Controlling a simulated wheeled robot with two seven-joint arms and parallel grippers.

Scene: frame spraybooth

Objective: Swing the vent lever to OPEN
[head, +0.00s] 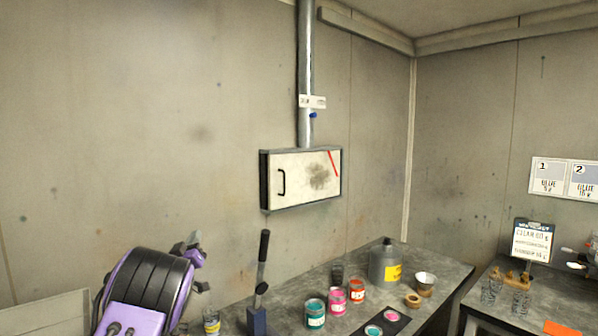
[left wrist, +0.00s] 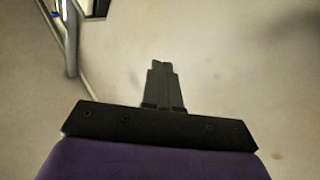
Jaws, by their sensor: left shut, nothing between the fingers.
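A small blue lever (head: 313,115) sits on the grey vent pipe (head: 306,60), just below a white label plate (head: 313,102) whose lettering is too small to read. The lever looks short and its exact angle is unclear. In the left wrist view, the pipe (left wrist: 71,40) shows at the upper left with a small blue spot beside it. My left gripper (head: 191,241) is low and to the left of the pipe, well apart from it. In the left wrist view its fingers (left wrist: 163,70) are together and empty, in front of bare wall. My right gripper is not in view.
A wall box (head: 312,180) with a black handle and red line hangs under the pipe. A black-handled upright tool (head: 262,262) stands on the bench (head: 445,270) near my left arm, with several paint jars and a grey can (head: 385,262). The wall left of the pipe is clear.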

